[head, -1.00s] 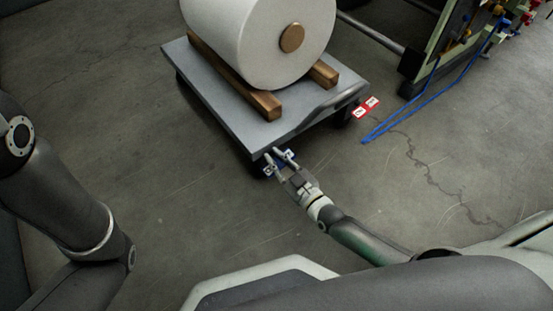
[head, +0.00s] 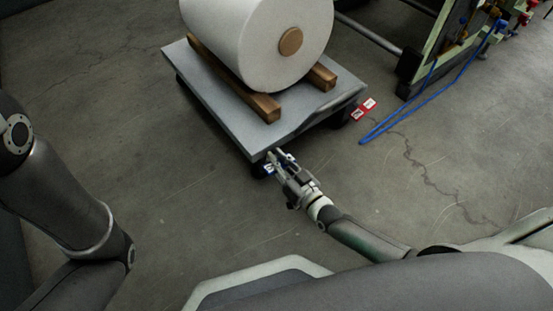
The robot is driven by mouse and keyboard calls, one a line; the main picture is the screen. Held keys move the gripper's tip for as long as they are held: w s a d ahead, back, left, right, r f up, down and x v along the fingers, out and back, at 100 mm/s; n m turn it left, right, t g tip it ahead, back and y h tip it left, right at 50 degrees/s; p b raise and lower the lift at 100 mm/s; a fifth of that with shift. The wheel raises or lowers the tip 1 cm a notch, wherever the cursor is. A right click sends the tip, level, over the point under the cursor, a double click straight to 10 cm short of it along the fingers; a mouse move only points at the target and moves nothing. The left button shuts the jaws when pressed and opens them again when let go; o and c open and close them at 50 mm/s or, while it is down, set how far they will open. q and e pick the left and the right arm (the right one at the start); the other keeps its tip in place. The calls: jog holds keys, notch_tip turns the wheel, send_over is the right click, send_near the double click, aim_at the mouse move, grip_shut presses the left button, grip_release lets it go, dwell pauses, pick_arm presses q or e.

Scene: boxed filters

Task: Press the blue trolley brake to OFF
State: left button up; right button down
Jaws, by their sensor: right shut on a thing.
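The trolley (head: 225,105) has a grey deck and stands on the floor at the upper middle, its near corner facing me. The blue trolley brake (head: 268,169) shows as a small blue and white patch under that corner, mostly hidden by my gripper and the deck. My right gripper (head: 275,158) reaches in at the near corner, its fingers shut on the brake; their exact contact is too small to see. Whether the brake stands at ON or OFF cannot be read. My left arm shows at the left edge, but its gripper is outside the view.
A large white roll (head: 255,40) rests on two wooden bars (head: 240,85) on the deck. A red and white tag (head: 364,109) shows by the trolley's right corner. A blue hose (head: 400,120) lies on the floor near a green frame (head: 440,50). The floor left of the trolley is clear.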

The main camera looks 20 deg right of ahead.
jog(key=shift+m, duration=0.4)
grip_release()
jog(key=shift+f, duration=0.1)
dwell(0.6)
jog(key=shift+s, duration=0.1)
jog(key=v, duration=1.2)
dwell(0.4)
